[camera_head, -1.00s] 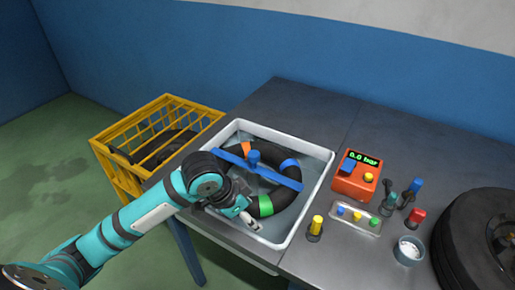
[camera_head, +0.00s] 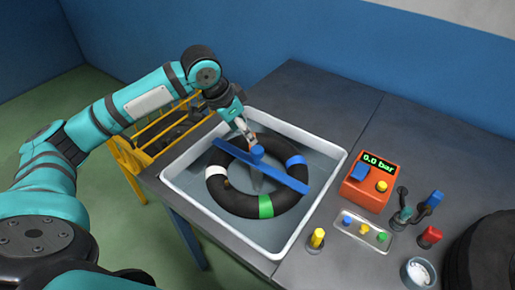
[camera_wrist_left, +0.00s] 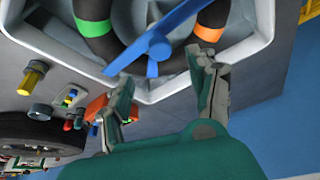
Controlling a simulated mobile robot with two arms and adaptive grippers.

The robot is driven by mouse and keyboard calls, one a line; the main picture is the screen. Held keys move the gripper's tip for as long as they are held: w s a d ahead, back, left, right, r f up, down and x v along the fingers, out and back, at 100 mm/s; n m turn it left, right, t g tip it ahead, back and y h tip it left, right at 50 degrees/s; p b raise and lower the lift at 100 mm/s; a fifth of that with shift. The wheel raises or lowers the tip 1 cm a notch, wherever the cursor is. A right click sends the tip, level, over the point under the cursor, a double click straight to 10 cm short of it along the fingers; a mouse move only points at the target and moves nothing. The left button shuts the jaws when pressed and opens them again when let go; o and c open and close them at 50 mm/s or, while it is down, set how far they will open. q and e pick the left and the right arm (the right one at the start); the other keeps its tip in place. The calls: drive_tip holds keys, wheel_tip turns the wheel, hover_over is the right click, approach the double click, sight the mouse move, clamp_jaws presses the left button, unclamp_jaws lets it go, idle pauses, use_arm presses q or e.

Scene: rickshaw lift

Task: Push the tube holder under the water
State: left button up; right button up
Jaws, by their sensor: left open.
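The tube holder (camera_head: 284,175) is a blue bar with a round knob in its middle. In the head view it lies across a black inner tube (camera_head: 236,203) in a white basin (camera_head: 184,191) of water. The tube has blue, green and white bands, and an orange band shows in the left wrist view. My left gripper (camera_head: 247,135) is open and empty just above the knob. In the left wrist view the knob and bar (camera_wrist_left: 160,45) show beyond the parted fingers (camera_wrist_left: 163,75). I cannot tell whether they touch. My right gripper is not in view.
Right of the basin stand an orange gauge box (camera_head: 366,187) reading 0.0 bar, a small tray (camera_head: 362,232), a yellow-capped item (camera_head: 316,239), a white cup (camera_head: 418,272) and a tire (camera_head: 485,255). A yellow crate (camera_head: 130,158) stands left of the table. The table behind the basin is clear.

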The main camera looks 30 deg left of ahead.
sight(257, 149)
use_arm(q)
drive_tip(key=x, duration=0.9)
drive_tip(key=shift+w+d+f, duration=0.1)
drive_tip(key=shift+w+f, duration=0.1)
drive_tip(key=shift+f, duration=0.15)
drive_tip(key=shift+w+d+f, duration=0.1)
drive_tip(key=shift+w+f, duration=0.05)
drive_tip(key=shift+f, duration=0.3)
clamp_jaws()
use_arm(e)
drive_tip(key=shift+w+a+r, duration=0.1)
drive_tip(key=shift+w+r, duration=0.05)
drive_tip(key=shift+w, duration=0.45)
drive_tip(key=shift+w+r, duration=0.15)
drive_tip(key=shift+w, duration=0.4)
